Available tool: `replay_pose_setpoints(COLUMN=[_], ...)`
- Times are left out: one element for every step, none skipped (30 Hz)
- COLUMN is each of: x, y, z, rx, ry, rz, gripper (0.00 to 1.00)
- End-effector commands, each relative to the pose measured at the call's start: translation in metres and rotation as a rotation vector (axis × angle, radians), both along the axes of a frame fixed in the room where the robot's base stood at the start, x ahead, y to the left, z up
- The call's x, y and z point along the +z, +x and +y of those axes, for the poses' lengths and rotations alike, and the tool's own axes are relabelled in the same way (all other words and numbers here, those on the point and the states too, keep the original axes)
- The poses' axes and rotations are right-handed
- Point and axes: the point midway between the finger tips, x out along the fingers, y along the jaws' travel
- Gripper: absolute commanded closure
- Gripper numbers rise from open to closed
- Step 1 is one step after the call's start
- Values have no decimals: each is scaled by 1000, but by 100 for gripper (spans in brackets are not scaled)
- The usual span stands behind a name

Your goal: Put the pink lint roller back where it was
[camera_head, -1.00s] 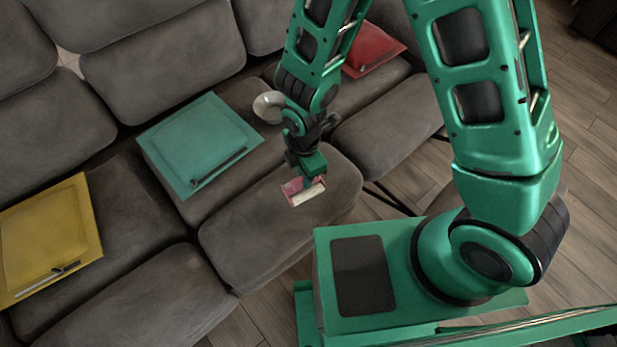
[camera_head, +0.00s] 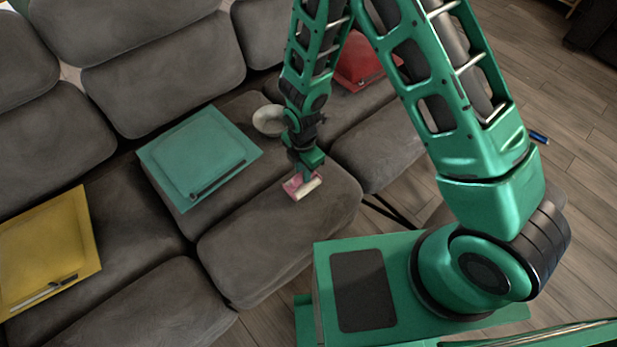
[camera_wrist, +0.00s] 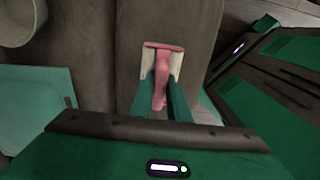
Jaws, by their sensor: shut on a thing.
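The pink lint roller (camera_head: 302,186) has a pink handle and frame with a pale roll. My gripper (camera_head: 308,168) is shut on it, above or at the grey sofa's front seat cushion (camera_head: 270,235). In the wrist view the lint roller (camera_wrist: 161,75) has its handle between the fingers (camera_wrist: 161,98) and its wide head pointing away from the palm. I cannot tell whether it touches the cushion.
A teal pillow (camera_head: 200,150) with a dark-handled item on it lies left of my gripper. A pale bowl (camera_head: 268,120) sits just behind. A yellow pillow (camera_head: 45,240) lies far left, a red pillow (camera_head: 358,65) behind right. A blue object (camera_head: 539,138) is on the floor.

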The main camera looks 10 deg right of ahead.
Motion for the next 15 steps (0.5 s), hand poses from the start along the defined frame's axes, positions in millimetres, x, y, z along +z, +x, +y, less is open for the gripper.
replay_pose_setpoints(x=[-2,-4,-7,-10,-14,-19,-23,-27,-32,-36,-38,-40,-40,-40,-40], y=[0,0,0,0,-1,-1,-1,-1,-1,-1,-1,0,0,0,0], z=[0,0,0,0,0,0,0,0,0,0,0,0,0,0,1], rx=[0,0,1,1,1,1,1,1,1,1,0,1,0,0,0], ry=[-1,-1,-2,-2,-1,-1,-1,-1,-1,-1,-1,0,1,1,1], rz=[1,1,2,2,3,3,4,4,4,4,3,1,1,1,1], gripper=[100,100,100,100,100,100,100,100,100,100,100,100,100,100,100])
